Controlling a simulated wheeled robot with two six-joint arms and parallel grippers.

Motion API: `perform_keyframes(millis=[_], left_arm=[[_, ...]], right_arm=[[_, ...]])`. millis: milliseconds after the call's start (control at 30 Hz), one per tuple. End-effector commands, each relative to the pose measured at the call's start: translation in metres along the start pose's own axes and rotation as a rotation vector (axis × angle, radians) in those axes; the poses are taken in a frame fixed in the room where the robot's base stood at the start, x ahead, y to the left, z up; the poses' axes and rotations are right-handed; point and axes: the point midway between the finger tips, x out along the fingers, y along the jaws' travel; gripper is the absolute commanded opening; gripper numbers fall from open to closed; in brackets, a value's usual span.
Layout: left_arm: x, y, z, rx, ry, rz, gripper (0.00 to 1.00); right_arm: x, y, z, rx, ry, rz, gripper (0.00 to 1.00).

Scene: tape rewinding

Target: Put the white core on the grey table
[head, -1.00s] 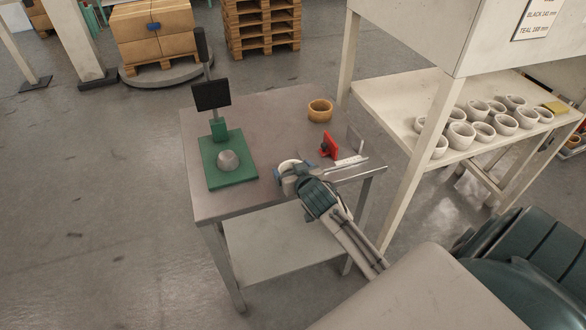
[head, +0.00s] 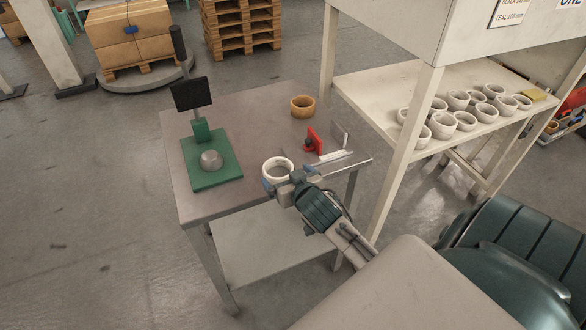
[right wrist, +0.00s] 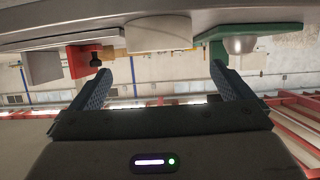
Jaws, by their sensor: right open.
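The white core (head: 277,169) is a thick ring standing on the grey table (head: 240,118) near its front edge. My right gripper (head: 283,182) is open just in front of the core, on the near side. In the right wrist view, which is upside down, the core (right wrist: 160,33) sits against the table surface beyond the open fingers (right wrist: 163,83), with nothing between the fingertips. My left gripper is not in view.
A green stand (head: 214,174) with a grey dome is left of the core. A tan ring (head: 303,106) and a red bracket (head: 312,141) with a ruler lie behind and to the right. Several white rings (head: 465,120) stand on the right shelf.

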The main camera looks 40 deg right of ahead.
Motion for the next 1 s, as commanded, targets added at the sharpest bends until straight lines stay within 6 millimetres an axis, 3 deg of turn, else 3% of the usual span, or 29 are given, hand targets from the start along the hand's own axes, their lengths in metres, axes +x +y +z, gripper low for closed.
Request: perform_keyframes(millis=[100,300,567,667,767,867,1000], left_arm=[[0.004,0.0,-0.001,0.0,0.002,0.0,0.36],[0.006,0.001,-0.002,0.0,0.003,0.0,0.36],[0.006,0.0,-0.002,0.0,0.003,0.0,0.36],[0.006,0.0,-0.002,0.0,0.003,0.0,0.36],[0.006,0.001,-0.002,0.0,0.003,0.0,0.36],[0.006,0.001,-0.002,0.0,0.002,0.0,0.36],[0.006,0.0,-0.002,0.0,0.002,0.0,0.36]], right_arm=[[-0.021,0.0,0.001,-0.001,0.0,0.0,1.0],[-0.039,0.0,0.0,0.0,0.0,0.0,1.0],[-0.042,0.0,0.0,0.001,-0.001,0.0,1.0],[-0.034,0.001,0.012,-0.007,-0.021,0.003,1.0],[-0.014,0.005,0.047,-0.029,-0.081,0.009,1.0],[0.012,0.012,0.108,-0.063,-0.175,0.012,1.0],[0.038,0.025,0.222,-0.116,-0.341,0.009,1.0]])
